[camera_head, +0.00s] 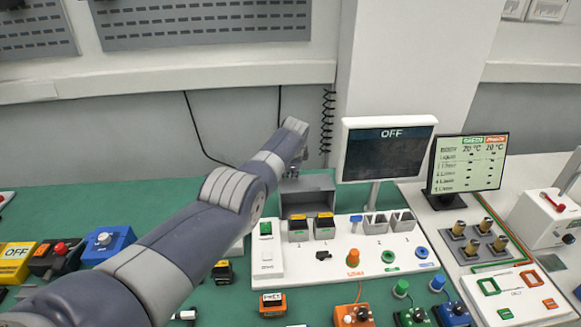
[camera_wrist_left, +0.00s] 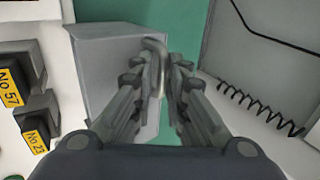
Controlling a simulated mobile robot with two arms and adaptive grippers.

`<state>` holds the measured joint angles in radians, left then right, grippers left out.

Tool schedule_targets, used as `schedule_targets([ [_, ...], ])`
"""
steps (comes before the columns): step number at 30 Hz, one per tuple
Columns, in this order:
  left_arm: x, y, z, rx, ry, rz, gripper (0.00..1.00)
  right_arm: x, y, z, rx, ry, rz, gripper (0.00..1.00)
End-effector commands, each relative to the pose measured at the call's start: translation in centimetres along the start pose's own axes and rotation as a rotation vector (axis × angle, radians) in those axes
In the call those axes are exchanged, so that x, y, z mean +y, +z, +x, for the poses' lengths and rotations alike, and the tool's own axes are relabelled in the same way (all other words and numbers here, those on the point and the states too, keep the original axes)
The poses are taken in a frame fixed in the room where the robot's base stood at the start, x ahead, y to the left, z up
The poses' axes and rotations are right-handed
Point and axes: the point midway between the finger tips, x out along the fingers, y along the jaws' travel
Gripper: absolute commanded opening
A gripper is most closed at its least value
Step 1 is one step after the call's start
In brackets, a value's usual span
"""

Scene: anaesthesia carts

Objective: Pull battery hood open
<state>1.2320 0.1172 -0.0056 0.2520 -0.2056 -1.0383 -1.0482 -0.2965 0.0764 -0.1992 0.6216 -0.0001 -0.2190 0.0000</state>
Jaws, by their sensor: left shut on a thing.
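The grey battery hood (camera_head: 312,184) stands at the back of the white panel (camera_head: 340,255), right behind two black batteries with yellow labels (camera_head: 298,228). In the left wrist view the hood (camera_wrist_left: 100,70) is a plain grey box with a pale handle (camera_wrist_left: 156,55) at its side. My left gripper (camera_wrist_left: 165,75) is shut on this handle, its fingers on both sides of it. In the head view my left arm reaches from lower left, and the left gripper (camera_head: 292,170) is at the hood's upper back edge, its fingertips partly hidden. My right gripper is out of view.
An OFF screen (camera_head: 387,152) stands right of the hood on a post. Two grey empty-looking slots (camera_head: 388,222) and coloured knobs are on the panel. A coiled black cable (camera_head: 328,120) hangs on the wall behind. Several loose modules lie on the green table in front.

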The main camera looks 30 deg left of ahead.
Motion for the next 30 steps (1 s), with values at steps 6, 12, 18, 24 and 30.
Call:
schedule_targets([
  [6, -1.47, -0.22, -0.79, 0.012, -0.033, -0.004, 0.00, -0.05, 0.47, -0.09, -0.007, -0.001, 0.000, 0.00],
  [12, -1.46, -0.26, -0.80, 0.013, -0.033, -0.004, 0.00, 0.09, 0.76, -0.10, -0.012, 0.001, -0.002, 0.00],
  [18, -1.35, -0.36, -0.76, 0.015, -0.031, -0.005, 0.29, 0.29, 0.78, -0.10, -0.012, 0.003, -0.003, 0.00],
  [24, -1.15, -0.50, -0.68, 0.018, -0.027, -0.006, 0.29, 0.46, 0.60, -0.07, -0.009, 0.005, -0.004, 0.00],
  [30, -1.09, -0.60, -0.90, 0.019, -0.026, -0.007, 0.29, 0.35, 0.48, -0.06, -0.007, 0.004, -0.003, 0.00],
])
